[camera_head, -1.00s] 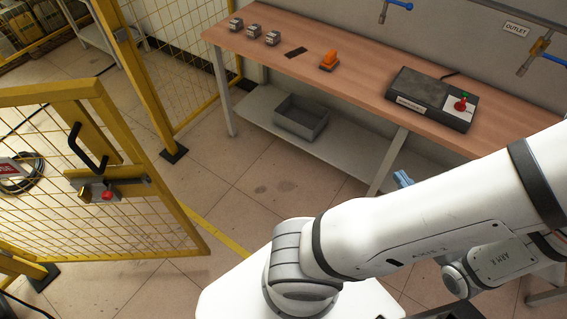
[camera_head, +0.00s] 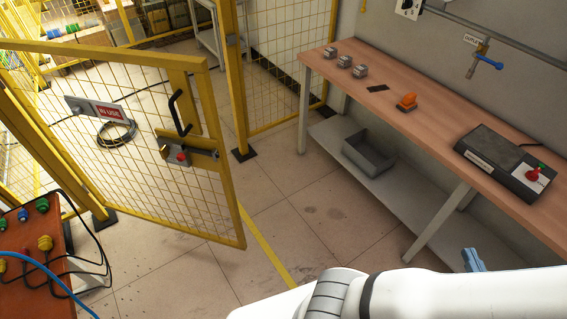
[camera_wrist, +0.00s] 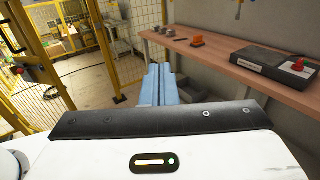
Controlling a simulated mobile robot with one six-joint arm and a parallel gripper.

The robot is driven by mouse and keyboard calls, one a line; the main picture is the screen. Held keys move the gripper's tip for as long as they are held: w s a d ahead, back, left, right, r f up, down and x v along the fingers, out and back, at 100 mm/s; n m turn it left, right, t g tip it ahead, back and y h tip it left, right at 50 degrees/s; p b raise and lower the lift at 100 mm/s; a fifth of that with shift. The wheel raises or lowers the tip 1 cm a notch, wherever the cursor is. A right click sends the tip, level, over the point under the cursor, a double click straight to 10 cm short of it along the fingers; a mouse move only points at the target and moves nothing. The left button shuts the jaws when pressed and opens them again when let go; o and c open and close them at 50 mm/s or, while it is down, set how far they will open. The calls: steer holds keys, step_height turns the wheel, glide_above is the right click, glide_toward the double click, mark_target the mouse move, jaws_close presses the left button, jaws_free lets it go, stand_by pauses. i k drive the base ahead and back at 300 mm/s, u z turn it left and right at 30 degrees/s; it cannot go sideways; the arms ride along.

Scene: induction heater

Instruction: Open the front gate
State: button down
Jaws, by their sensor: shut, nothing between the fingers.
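The front gate (camera_head: 215,205) is a yellow-framed mesh panel at the left of the head view. It stands ajar, its free edge swung out towards me and apart from the yellow post (camera_head: 228,75). It carries a black pull handle (camera_head: 179,112) and a metal latch with a red knob (camera_head: 181,157). In the wrist view the latch knob (camera_wrist: 18,70) is at the far left. My gripper (camera_wrist: 160,72) has blue fingers, shut together and empty. In the head view the blue fingertips (camera_head: 472,260) show at the lower right, well away from the gate and in front of the bench.
A wooden bench (camera_head: 435,120) with a black control box (camera_head: 490,158) runs along the right wall. A grey bin (camera_head: 368,155) sits on its shelf. A brown table (camera_head: 35,265) with cables stands at the lower left. The floor between gate and bench is clear.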

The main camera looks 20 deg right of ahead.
mark_target(176, 66)
steer(key=i, duration=0.85)
steer(key=z, duration=0.05)
